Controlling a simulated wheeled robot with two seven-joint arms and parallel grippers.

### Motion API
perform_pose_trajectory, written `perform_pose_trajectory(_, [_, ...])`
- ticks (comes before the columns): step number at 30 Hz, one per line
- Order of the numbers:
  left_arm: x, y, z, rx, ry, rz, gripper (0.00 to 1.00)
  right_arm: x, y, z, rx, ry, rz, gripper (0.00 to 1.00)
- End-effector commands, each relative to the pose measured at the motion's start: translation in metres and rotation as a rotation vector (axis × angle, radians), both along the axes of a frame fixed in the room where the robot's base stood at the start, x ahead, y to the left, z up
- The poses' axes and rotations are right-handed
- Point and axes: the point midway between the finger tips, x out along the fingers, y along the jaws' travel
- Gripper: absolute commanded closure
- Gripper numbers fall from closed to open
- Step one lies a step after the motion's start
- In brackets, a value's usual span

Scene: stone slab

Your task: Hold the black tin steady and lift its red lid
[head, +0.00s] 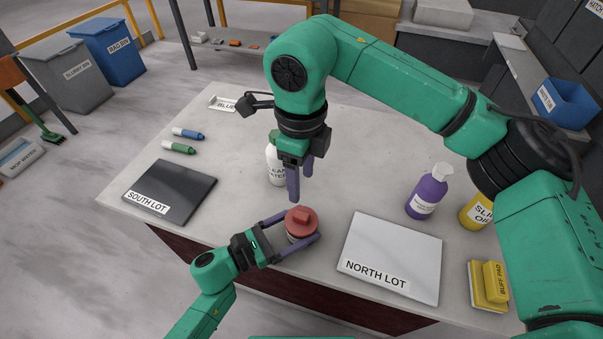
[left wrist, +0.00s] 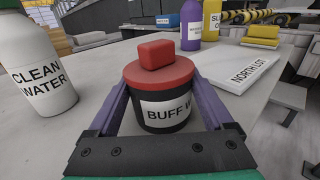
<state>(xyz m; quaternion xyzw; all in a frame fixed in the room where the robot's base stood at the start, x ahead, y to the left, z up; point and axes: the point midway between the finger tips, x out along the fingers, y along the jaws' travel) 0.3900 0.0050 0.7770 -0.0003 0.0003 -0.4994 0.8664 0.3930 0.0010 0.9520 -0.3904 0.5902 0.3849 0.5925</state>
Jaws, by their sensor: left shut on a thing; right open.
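The black tin (left wrist: 160,117) with a white label reading "BUFF W..." stands upright on the stone slab. It wears its red lid (head: 301,221), which has a raised block-shaped knob; the lid also shows in the left wrist view (left wrist: 157,72). My left gripper (head: 299,229) is shut on the tin, one purple finger on each side of its body below the lid. My right gripper (head: 300,185) points down, open and empty, above and just behind the lid, apart from it. In the head view the lid hides most of the tin.
A white "CLEAN WATER" bottle (head: 275,168) stands close behind the tin. A white "NORTH LOT" plate (head: 392,255) lies to its right and a dark "SOUTH LOT" plate (head: 171,190) to its left. A purple bottle (head: 427,192) and a yellow pad (head: 488,285) are farther right.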

Motion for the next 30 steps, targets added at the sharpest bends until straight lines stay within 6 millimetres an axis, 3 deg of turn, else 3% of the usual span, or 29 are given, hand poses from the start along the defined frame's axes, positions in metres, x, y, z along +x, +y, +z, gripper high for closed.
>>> perform_pose_trajectory(12, [0.0, 0.0, 0.0, 0.0, 0.0, 0.0, 1.0, -0.001, -0.001, -0.091, 0.001, 0.008, -0.005, 0.38])
perform_pose_trajectory(15, [0.0, 0.0, 0.0, 0.0, 0.0, 0.0, 1.0, -0.001, -0.001, -0.106, 0.002, 0.007, -0.006, 0.38])
perform_pose_trajectory(25, [0.0, 0.0, 0.0, 0.0, 0.0, 0.0, 1.0, 0.0, -0.001, -0.115, 0.002, 0.005, -0.006, 0.38])
perform_pose_trajectory(26, [0.0, 0.0, 0.0, 0.0, 0.0, 0.0, 1.0, 0.0, -0.001, -0.115, 0.002, 0.005, -0.006, 0.41])
perform_pose_trajectory(30, [0.0, 0.0, 0.0, 0.0, 0.0, 0.0, 1.0, 0.0, -0.001, -0.115, 0.002, 0.005, -0.006, 0.95])
